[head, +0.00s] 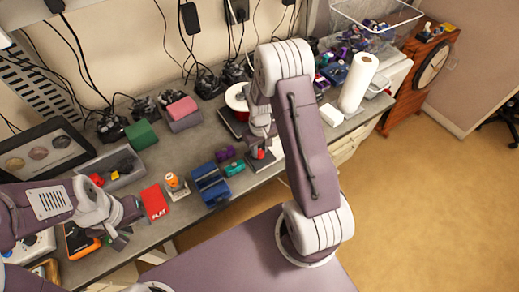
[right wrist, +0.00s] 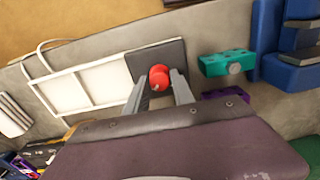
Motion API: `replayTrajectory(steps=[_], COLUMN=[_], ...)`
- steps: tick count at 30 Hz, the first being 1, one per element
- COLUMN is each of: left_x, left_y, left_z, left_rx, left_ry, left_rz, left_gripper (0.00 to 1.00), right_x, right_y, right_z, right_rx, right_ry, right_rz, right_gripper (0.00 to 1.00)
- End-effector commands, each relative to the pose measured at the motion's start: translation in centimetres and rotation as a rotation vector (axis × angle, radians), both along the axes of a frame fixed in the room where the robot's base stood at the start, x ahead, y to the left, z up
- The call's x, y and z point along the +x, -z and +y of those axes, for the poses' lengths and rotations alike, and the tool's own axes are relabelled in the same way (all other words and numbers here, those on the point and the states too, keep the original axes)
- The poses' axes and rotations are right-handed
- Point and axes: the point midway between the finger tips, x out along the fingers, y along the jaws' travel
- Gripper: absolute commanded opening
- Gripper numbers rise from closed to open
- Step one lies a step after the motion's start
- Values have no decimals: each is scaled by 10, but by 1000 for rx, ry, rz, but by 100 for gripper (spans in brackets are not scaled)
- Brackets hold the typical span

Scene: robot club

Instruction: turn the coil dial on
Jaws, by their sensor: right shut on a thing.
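Any mark on the dial is too small to read. My left gripper (head: 121,238) is low at the left, over the bench's front edge, apart from the dial; its opening is unclear.
Teal (head: 234,168) and blue (head: 210,184) blocks lie left of the right gripper. An orange-topped item (head: 173,182) and a red card (head: 154,202) lie further left. A paper roll (head: 358,82) stands at the right. A white frame (right wrist: 97,83) lies near the dial in the wrist view.

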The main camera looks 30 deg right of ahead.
Motion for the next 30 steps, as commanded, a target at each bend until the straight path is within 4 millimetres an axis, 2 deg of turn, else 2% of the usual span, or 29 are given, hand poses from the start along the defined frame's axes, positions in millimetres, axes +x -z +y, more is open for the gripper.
replayTrajectory(steps=[4,5,7,17,20,27,30], left_x=[0,0,0,0,0,0,0], left_y=[1,1,1,1,2,6,7], left_z=[0,0,0,0,0,0,0], left_rx=[0,0,0,0,0,0,0], left_ry=[0,0,0,0,0,0,0], left_rz=[0,0,0,0,0,0,0], left_gripper=[36,36,36,36,36,36,36], right_x=[-5,-5,-5,-2,0,-1,-2], right_y=[3,3,3,-1,-16,-68,-82], right_z=[1,1,1,0,0,0,0], right_rx=[3,3,3,1,0,1,2], right_ry=[1,1,0,-1,-1,0,0], right_rz=[16,16,14,5,1,2,6], right_gripper=[0,32,51,51,51,51,51])
